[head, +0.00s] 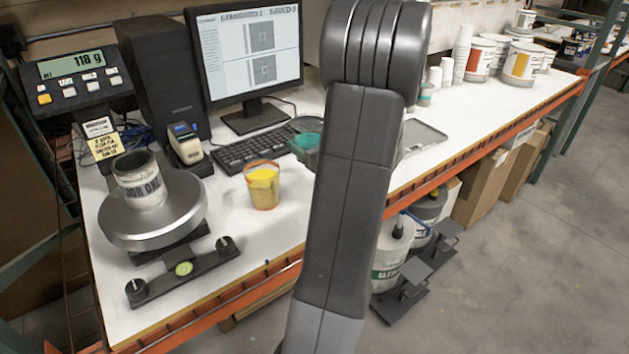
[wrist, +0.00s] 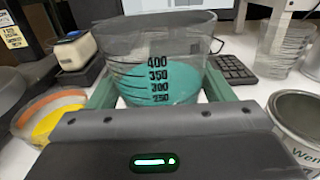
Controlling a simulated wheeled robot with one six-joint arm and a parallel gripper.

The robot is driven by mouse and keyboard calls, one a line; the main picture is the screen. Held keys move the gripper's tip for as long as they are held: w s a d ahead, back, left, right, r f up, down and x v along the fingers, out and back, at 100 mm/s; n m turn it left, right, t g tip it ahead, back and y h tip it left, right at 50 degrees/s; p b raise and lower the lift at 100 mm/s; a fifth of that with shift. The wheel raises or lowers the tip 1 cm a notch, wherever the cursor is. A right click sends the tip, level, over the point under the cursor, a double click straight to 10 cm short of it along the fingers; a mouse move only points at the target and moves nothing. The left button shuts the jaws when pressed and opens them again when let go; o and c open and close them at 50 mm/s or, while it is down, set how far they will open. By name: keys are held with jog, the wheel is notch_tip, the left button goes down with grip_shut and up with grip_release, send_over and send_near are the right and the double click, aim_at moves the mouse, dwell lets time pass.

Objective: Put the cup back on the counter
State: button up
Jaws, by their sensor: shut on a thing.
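The clear cup (wrist: 160,75) has black volume marks and teal liquid inside. My gripper (wrist: 162,96) is shut on it, with a green finger against each side. The cup looks upright in the wrist view, and its lower part is hidden by my gripper body. In the head view the teal of the cup (head: 306,141) shows just left of my arm, over the white counter (head: 235,222) near the keyboard. My arm covers most of the gripper there. I cannot tell whether the cup's base touches the counter.
A cup of yellow paint (head: 263,186) stands left of the held cup. A round scale (head: 150,228) carries a labelled can (head: 140,183); its display (head: 72,64) reads 118 g. A monitor (head: 250,50) and keyboard (head: 245,150) are behind. In the wrist view an open can (wrist: 305,115) is close at right.

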jog(key=shift+f, duration=4.15)
jog(key=shift+f, duration=0.2)
jog(key=o, duration=1.2)
jog(key=shift+r, duration=0.2)
jog(key=b+v, duration=0.1)
jog(key=v, duration=1.1)
jog(key=shift+a+b, duration=0.1)
jog(key=shift+b, duration=0.25)
